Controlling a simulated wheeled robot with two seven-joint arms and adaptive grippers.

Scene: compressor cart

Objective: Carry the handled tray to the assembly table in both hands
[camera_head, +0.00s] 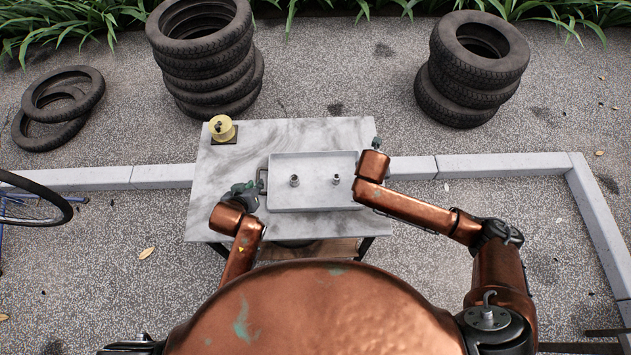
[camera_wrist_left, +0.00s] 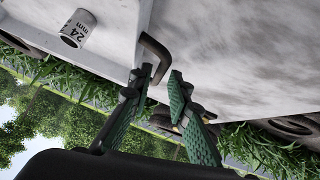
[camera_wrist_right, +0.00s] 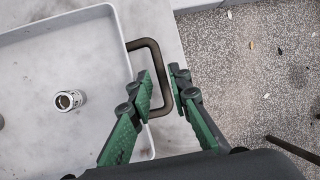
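The grey handled tray (camera_head: 315,207) rests on a marble-topped table (camera_head: 345,133) in the head view, with two metal sockets (camera_head: 294,181) (camera_head: 336,179) standing in it. My left gripper (camera_head: 258,187) is at the tray's left end. In the left wrist view its green fingers (camera_wrist_left: 163,76) are apart, with the dark left handle (camera_wrist_left: 154,47) at their tips. In the right wrist view my right gripper (camera_wrist_right: 162,72) is open, with the bar of the right handle (camera_wrist_right: 151,43) between its fingers. In the head view my right arm hides the right handle.
A yellow spool (camera_head: 222,128) stands at the table's back left corner. Tyre stacks (camera_head: 207,60) (camera_head: 470,70) stand behind the table, and loose tyres (camera_head: 60,100) lie at the left. A pale kerb (camera_head: 500,165) runs behind the table and down the right.

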